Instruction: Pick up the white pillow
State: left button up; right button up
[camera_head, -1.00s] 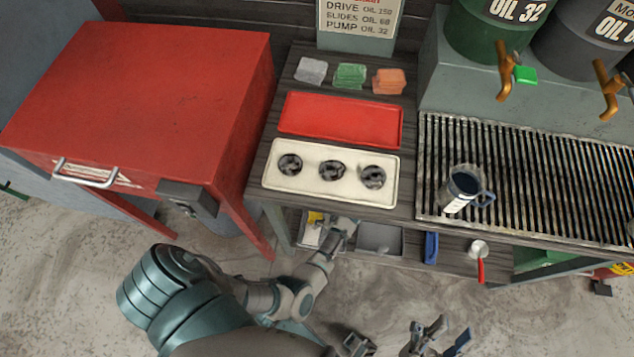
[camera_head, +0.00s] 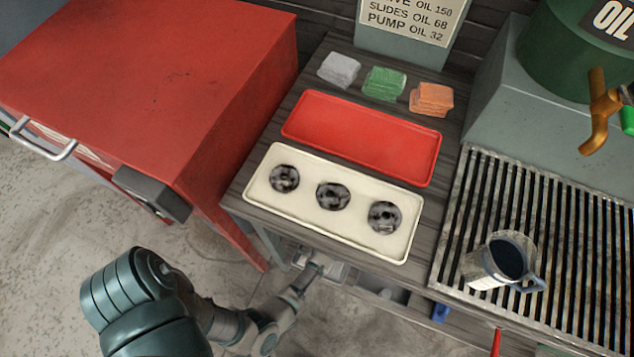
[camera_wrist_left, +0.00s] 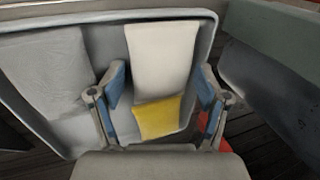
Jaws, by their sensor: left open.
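The white pillow (camera_wrist_left: 160,58) shows in the left wrist view as a flat white piece inside a grey bin (camera_wrist_left: 85,152), with a yellow part (camera_wrist_left: 157,117) at its near end. My left gripper (camera_wrist_left: 162,82) is open, with one blue-padded finger on each side of the white piece. I cannot tell whether the fingers touch it. In the head view my left gripper (camera_head: 322,262) reaches below the table's front edge, where the pillow is hidden. My right gripper is not in view.
A grey flat piece (camera_wrist_left: 42,72) lies at the left in the bin. Above, the tabletop holds a cream tray (camera_head: 262,193) with three dark rings, a red tray (camera_head: 360,137) and folded cloths (camera_head: 384,83). A red cabinet (camera_head: 150,80) stands left, and a mug (camera_head: 495,262) sits on the grating.

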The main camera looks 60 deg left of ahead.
pick_arm(q)
jog(key=shift+a, duration=0.25)
jog(key=shift+d+r, duration=0.15)
jog(key=shift+d, duration=0.15)
jog(key=c, duration=0.8)
